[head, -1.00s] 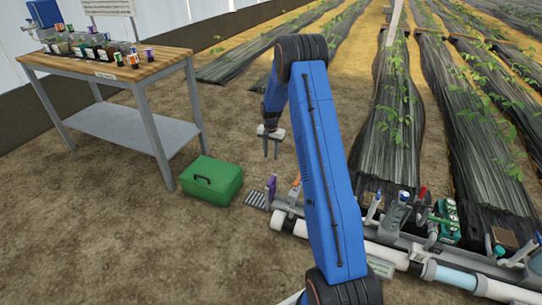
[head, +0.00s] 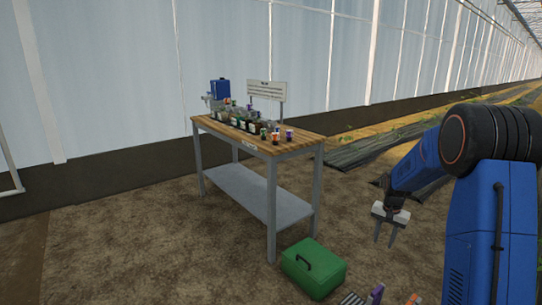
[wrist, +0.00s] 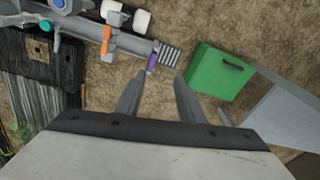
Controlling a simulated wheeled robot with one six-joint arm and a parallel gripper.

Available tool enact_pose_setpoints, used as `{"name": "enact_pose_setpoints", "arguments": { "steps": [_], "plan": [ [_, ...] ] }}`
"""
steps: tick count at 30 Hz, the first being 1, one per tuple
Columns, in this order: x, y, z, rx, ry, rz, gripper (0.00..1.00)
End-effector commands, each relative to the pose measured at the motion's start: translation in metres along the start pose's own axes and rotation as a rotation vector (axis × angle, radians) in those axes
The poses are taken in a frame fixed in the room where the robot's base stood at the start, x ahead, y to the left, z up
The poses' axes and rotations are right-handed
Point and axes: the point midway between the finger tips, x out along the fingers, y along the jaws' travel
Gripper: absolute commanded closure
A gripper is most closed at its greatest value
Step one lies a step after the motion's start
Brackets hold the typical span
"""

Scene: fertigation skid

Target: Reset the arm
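My gripper (head: 385,236) is at the right of the head view, pointing down, with its two fingers apart and nothing between them. My blue arm fills the right side of the head view.
A wooden-topped table (head: 305,144) carries several small bottles and a blue device (head: 220,89). The skid's pipework (wrist: 90,30) shows at upper left in the wrist view, with an orange handle (wrist: 107,42) and a purple piece (wrist: 152,62). Open soil lies left of the table.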

Motion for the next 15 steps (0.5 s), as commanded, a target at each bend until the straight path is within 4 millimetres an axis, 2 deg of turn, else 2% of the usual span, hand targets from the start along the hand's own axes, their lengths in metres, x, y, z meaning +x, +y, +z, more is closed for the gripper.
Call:
{"name": "enact_pose_setpoints", "arguments": {
  "steps": [1,6,15],
  "plan": [
    [-0.018,0.000,0.011,-0.020,0.011,-0.006,0.64],
    [-0.066,0.004,0.048,-0.085,0.037,-0.021,0.64],
    [-0.136,0.018,0.119,-0.201,0.083,-0.046,0.64]
  ]
}}
